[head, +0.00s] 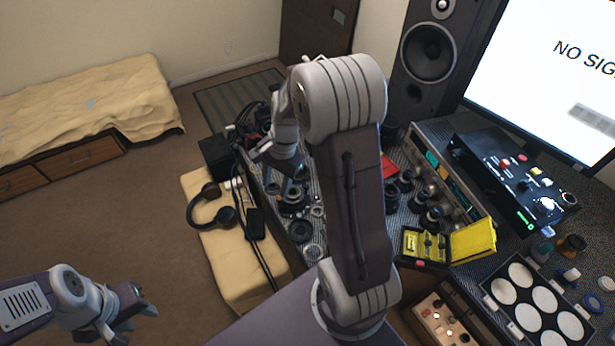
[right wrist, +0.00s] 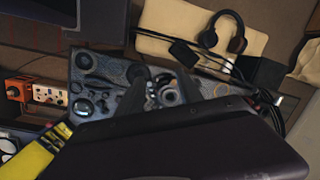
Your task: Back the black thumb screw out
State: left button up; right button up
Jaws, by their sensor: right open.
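My right gripper (head: 284,188) points down over the far left part of the work table, its fingers apart on either side of a dark ring-shaped lens part (head: 293,199). In the right wrist view the fingers (right wrist: 163,78) are spread around a round metal-and-black part (right wrist: 169,96). I cannot tell whether they touch it. The black thumb screw cannot be made out; it is too small or hidden by the gripper. My left gripper (head: 132,318) hangs at the lower left, away from the table, fingers apart and empty.
Dark rings (head: 301,231) lie just in front of the lens part. Several lens barrels, a yellow case (head: 474,241) and a black control box (head: 510,170) stand to the right. Headphones (head: 213,206) lie on a beige bench at left. My right arm blocks the table's middle.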

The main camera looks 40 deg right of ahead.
jog(key=w+d+f+m+y+b, duration=0.1)
jog(key=w+d+f+m, duration=0.15)
jog(key=d, duration=0.25)
jog(key=w+d+f+m+b, duration=0.1)
jog(key=w+d+f+m, duration=0.1)
jog(key=d+m, duration=0.2)
jog(key=m+t, duration=0.2)
jog(key=m, duration=0.3)
send_near(306, 185)
jog(key=shift+y, duration=0.4)
jog(key=x, duration=0.8)
jog(key=shift+d+f, duration=0.1)
jog(key=shift+d, duration=0.25)
jog(key=shift+g, duration=0.3)
grip_shut()
